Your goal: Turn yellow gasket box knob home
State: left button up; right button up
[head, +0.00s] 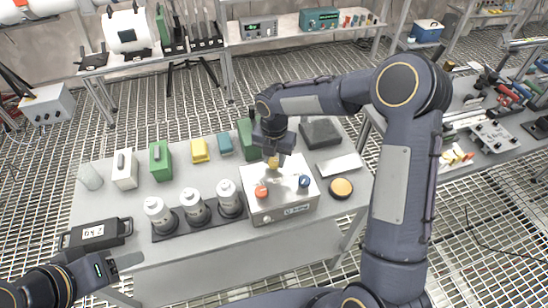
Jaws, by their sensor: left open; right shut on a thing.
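A steel box (283,208) stands on the grey table, with an orange-red knob (261,191) at its front left and a blue knob (304,181) at its right. A yellow knob (273,162) shows at its back, partly hidden by my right gripper (273,157). My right gripper points down from above and is shut on the yellow knob. The knob's exact turn angle is too small to tell. My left gripper (125,264) is open and empty at the lower left, in front of the table, apart from the box.
Several white-topped cylinders (194,207) stand on a dark base left of the box. A black case (95,233) labelled 042 lies at the table's left front. Right of the box are a metal plate (340,166), a yellow-topped round button (341,188) and a dark block (320,133).

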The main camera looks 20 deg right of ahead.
jog(key=m+b, duration=0.2)
jog(key=m, duration=0.4)
jog(key=m+b, duration=0.1)
jog(key=m, duration=0.3)
jog(key=m+b, duration=0.1)
jog(key=m, duration=0.2)
jog(key=shift+m, duration=0.3)
jog(key=m+b, duration=0.1)
jog(key=m, duration=0.8)
jog(key=shift+m+b, duration=0.35)
jog(key=shift+m, duration=1.65)
jog(key=o, duration=1)
